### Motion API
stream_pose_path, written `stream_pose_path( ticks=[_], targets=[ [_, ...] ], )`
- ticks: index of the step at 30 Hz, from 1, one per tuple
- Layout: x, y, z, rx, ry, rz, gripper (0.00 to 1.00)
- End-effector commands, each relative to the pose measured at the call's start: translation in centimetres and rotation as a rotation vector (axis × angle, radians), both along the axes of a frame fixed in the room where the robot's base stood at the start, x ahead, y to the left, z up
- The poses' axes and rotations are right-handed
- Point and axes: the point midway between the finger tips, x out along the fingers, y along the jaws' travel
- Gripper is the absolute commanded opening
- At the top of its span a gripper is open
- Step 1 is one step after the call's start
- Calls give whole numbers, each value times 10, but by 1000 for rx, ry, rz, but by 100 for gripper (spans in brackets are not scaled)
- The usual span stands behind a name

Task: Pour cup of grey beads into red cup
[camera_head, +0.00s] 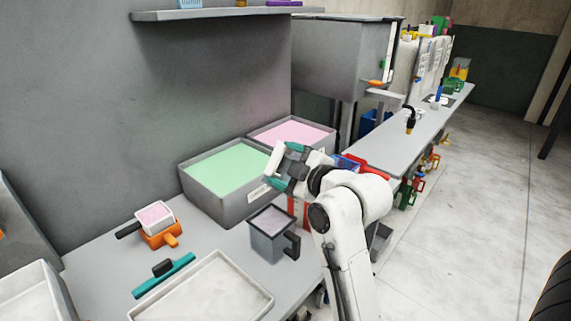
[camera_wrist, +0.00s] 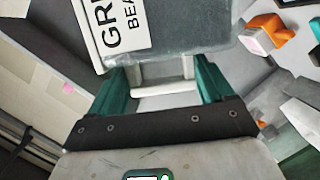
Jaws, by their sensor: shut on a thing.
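My gripper (camera_head: 287,168), with teal fingers, is raised above the table near the green-filled bin. In the wrist view, its fingers (camera_wrist: 160,88) are shut on the handle of a dark grey cup (camera_wrist: 190,30), whose partly cut-off label shows "GR" and "BEA". The held cup appears tilted; its contents are hidden. A grey cup (camera_head: 267,243) with a dark handle and pale pinkish-grey contents stands upright on the table, below and left of my gripper. I cannot clearly identify a red cup; a red-and-white thing (camera_head: 299,212) is partly hidden behind my arm.
A green-filled bin (camera_head: 187,182) and a pink-filled bin (camera_head: 325,143) stand against the wall.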

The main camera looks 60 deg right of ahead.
Motion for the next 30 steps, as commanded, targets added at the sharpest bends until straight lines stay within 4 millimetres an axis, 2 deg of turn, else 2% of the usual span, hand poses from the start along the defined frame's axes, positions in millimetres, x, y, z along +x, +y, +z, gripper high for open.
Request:
stream_pose_path(
  ticks=[30],
  targets=[
    [-3,-11,9,218,-47,-2,49]
  ],
)
